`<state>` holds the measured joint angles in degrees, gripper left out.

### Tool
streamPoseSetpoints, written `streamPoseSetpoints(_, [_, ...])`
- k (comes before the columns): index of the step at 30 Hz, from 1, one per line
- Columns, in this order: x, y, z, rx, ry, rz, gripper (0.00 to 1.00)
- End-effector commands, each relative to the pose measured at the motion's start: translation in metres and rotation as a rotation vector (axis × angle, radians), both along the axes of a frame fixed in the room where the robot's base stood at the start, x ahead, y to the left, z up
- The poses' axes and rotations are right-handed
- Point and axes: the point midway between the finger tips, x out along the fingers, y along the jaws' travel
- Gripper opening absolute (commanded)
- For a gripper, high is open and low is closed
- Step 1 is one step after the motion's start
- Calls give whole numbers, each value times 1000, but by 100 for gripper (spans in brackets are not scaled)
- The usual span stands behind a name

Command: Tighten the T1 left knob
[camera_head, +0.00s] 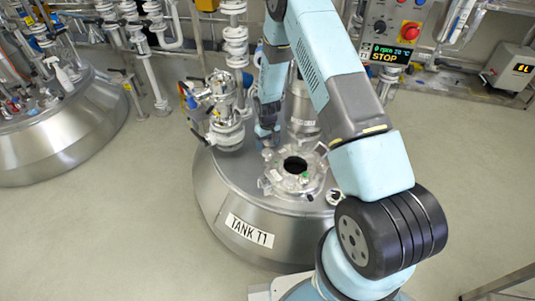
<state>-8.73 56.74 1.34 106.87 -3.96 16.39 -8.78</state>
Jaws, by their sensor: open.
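Tank T1 (205,205) is a round steel vessel in the middle of the head view, with a "TANK T1" label on its front. On its top is an open round port (295,164) with a dark hole and a clear ring with small clamps around it. A clear left knob (265,184) seems to sit at the left side of this ring, but it is small and hard to make out. My gripper (268,140) points down just behind and left of the port, above the tank top. It is open. Its fingertips are small, and I cannot tell if they touch anything.
A valve and pipe assembly (222,105) stands on the tank left of my gripper. A steel cylinder (303,112) rises behind the port. A control box (393,30) reading STOP is at the upper right. Another steel tank (60,145) is at left. The floor between the tanks is clear.

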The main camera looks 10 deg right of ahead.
Motion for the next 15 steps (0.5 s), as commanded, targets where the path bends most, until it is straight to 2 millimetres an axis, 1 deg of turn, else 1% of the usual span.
streamPoseSetpoints(3, [0, 0, 0, 1, 0, 154, 74])
streamPoseSetpoints(15, [0, 0, 0, 1, 0, 676, 74])
